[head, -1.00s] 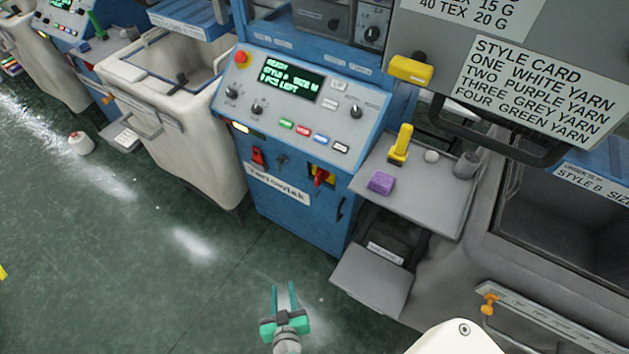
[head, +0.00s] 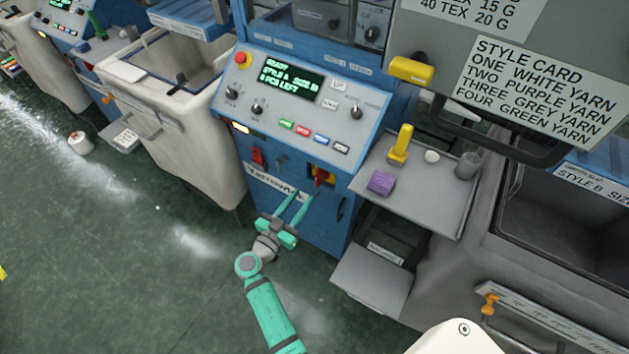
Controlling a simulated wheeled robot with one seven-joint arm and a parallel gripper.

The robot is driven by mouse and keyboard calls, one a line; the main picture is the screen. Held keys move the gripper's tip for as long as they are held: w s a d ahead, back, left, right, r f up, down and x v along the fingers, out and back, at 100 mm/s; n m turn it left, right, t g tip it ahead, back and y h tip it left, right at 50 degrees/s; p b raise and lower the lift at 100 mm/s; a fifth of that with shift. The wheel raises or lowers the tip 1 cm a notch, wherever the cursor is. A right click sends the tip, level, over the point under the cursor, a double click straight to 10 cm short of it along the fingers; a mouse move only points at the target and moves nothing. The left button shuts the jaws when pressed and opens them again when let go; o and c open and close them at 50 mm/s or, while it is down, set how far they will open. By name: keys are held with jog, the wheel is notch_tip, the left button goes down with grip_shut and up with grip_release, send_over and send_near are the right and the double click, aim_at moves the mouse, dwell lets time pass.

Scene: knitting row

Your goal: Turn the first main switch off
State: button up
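A red rotary switch handle on a yellow plate (head: 320,177), which looks like the main switch, sits low on the front of the nearest blue machine (head: 322,220). Its handle appears roughly upright; its exact angle is hard to tell. My gripper (head: 295,194) is in front of that panel, below and left of the switch. Its two green fingers are spread with nothing between them and point up toward the panel. They look apart from the handle and partly cover the white name label (head: 262,178).
A red rocker switch (head: 258,157) and a keyhole sit left of the main switch. Above are a lit display (head: 292,80), knobs, coloured buttons and a red emergency knob (head: 241,58). A grey shelf (head: 430,200) juts out at right, a white bin (head: 190,130) at left.

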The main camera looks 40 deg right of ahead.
aim_at(316, 179)
jog(key=x, duration=0.9)
grip_shut()
